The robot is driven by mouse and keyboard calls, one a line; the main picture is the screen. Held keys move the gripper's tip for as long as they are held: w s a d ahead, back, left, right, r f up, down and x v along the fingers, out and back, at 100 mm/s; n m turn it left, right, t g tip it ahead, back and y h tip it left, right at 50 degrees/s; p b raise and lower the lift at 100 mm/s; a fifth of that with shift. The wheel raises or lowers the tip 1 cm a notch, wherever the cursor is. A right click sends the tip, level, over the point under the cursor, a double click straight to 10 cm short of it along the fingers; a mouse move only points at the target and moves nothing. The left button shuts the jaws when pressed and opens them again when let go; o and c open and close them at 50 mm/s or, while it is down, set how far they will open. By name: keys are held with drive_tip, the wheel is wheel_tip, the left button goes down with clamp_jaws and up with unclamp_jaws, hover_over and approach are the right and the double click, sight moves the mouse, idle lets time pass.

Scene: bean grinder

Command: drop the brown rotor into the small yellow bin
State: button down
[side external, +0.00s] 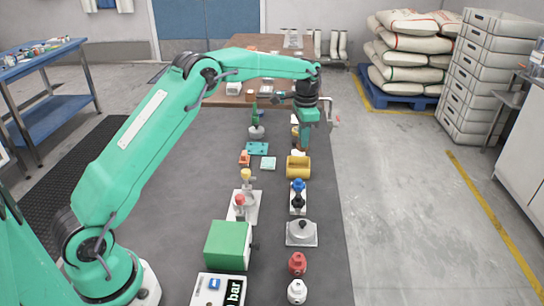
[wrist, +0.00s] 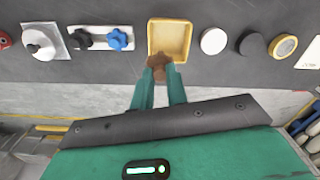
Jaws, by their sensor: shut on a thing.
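The brown rotor (wrist: 158,61) is held between the fingertips of my gripper (wrist: 160,72), which is shut on it. In the side view my gripper (side external: 304,148) points down just behind the small yellow bin (side external: 298,168). In the wrist view the bin (wrist: 170,23) is a square open tray, empty where I can see into it. The rotor overlaps the bin's near edge in that view. The rotor appears above the bin's level, but its exact height is unclear.
A blue knob (wrist: 117,39) on a plate and a white disc (wrist: 214,41) flank the bin. In the side view, a silver-lidded plate (side external: 301,233), a green box (side external: 228,246) and a red knob (side external: 297,263) stand nearer on the dark mat (side external: 180,170). Bare mat lies left.

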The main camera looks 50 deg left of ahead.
drive_tip(key=shift+w+f, duration=0.1)
drive_tip(key=shift+w, duration=0.15)
drive_tip(key=shift+f, duration=0.1)
drive_tip(key=shift+f, duration=2.9)
drive_tip(key=c, duration=1.3)
unclamp_jaws()
